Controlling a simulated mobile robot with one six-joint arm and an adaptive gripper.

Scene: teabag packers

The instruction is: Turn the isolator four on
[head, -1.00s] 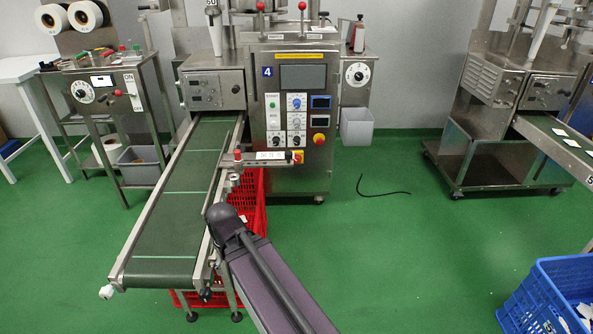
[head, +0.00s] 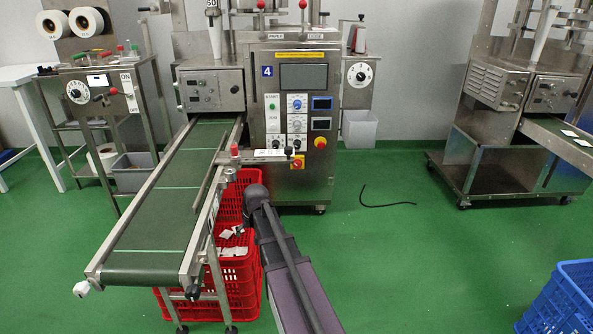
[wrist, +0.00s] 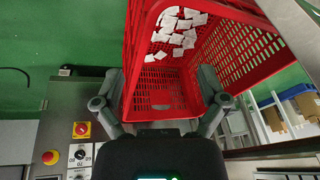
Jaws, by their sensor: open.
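Machine four (head: 292,110) carries a blue "4" label on its upright steel panel. Its isolator, a red knob on a yellow plate (head: 297,162), sits low on the panel near the end of a steel bracket. The isolator also shows at the lower left of the wrist view (wrist: 81,129), its knob small and its setting hard to read. My gripper (wrist: 160,88) is open and empty, fingers spread in front of a red crate and to the right of the isolator. In the head view my dark arm link hides the gripper.
A round red button (head: 320,142) sits above and right of the isolator. The red crate (head: 247,290) holding white teabags stands under the green conveyor (head: 160,220). A black cable (head: 388,204) lies on the floor. A blue crate (head: 565,300) is at lower right.

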